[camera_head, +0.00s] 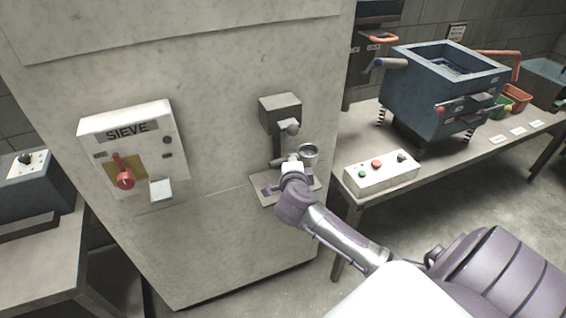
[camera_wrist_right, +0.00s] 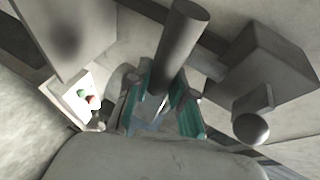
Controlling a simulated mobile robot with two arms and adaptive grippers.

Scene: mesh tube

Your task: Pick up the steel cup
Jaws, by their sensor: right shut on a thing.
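The steel cup (camera_head: 309,152) is a small grey round cup, open side up, at the shelf on the front of the big grey cabinet. My right gripper (camera_head: 291,165) reaches it from the front right and is shut on its handle. In the right wrist view a grey cylinder, which looks like the cup's handle (camera_wrist_right: 181,45), stands between the teal fingertips of the gripper (camera_wrist_right: 160,104). The cup's bowl is mostly hidden there by the fingers. I cannot tell if the cup touches the shelf. My left gripper is not in view.
A grey dispenser box (camera_head: 281,109) with a rounded nozzle (camera_head: 289,128) is just above the shelf (camera_head: 262,186). A SIEVE panel (camera_head: 134,148) with a red lever is on the left. A button box (camera_head: 381,173) and blue machine (camera_head: 436,92) stand on the right table.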

